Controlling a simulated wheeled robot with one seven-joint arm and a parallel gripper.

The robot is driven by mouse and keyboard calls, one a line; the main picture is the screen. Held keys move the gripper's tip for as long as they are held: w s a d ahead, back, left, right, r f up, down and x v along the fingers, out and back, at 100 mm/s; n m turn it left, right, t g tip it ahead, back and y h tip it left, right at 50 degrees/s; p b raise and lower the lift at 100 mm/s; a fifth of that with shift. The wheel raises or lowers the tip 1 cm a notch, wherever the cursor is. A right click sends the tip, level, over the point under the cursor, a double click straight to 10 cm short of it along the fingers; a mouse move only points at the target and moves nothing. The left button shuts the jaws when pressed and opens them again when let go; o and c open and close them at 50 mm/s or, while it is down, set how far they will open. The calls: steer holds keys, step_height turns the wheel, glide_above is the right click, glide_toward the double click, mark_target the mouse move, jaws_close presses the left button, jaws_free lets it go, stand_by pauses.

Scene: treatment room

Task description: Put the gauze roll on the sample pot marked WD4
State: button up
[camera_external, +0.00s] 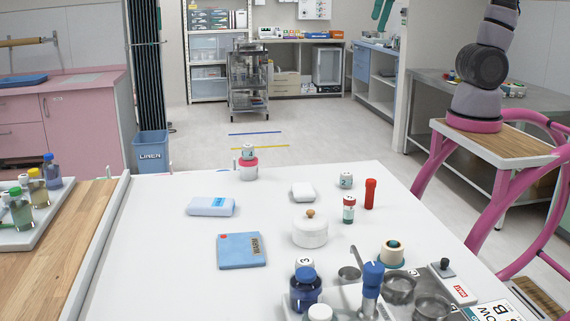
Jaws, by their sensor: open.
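A cream roll (391,257) with a dark green centre stands near the front right of the white table; it looks like the gauze roll, but I cannot be sure. Small white pots with green marks stand at the back: one (346,180) on the right, another (249,151) on top of a red and white round thing (249,168). Their lettering is too small to read, so I cannot tell which is WD4. The cream roll is apart from both pots. My gripper is out of view; only lower links of my arm show at the upper right.
On the white table (170,270) are a lidded white jar (310,231), a red-capped bottle (349,210), a red tube (370,193), a blue-white pack (211,206) and a blue packet (241,250).

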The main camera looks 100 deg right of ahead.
steer(key=s+n+t+h, duration=0.1)
steer(key=s+n, duration=0.3)
steer(key=s, duration=0.7)
steer(key=shift+a+r+t, duration=0.25)
steer(key=shift+a+t, duration=0.1)
steer(key=shift+t, duration=0.45)
